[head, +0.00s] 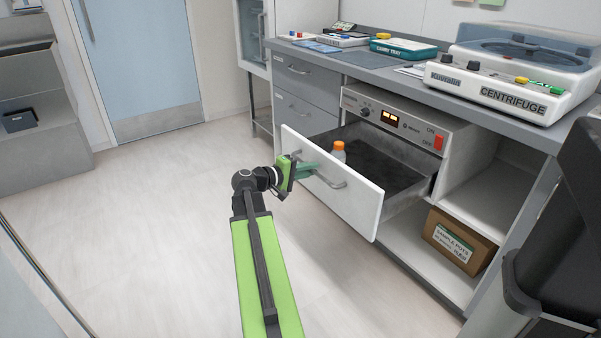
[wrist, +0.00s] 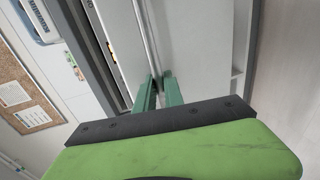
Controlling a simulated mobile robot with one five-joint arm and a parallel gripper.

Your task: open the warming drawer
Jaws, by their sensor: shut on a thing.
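The warming drawer (head: 333,192) is pulled out from its unit under the counter, and its dark inside shows. A bottle with an orange cap (head: 339,151) stands in it near the front left. A grey bar handle (head: 331,183) runs across the white front. My gripper (head: 311,169) is at the left part of this handle, its green fingers shut on it. In the wrist view the green fingers (wrist: 159,92) close around the handle bar (wrist: 147,45), in front of the drawer's white face.
The control panel (head: 393,118) with a lit display and a red switch is above the drawer. A centrifuge (head: 510,70) stands on the counter. A cardboard box (head: 458,241) sits on the lower shelf. A dark bin (head: 560,220) is at the right. The floor at left is clear.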

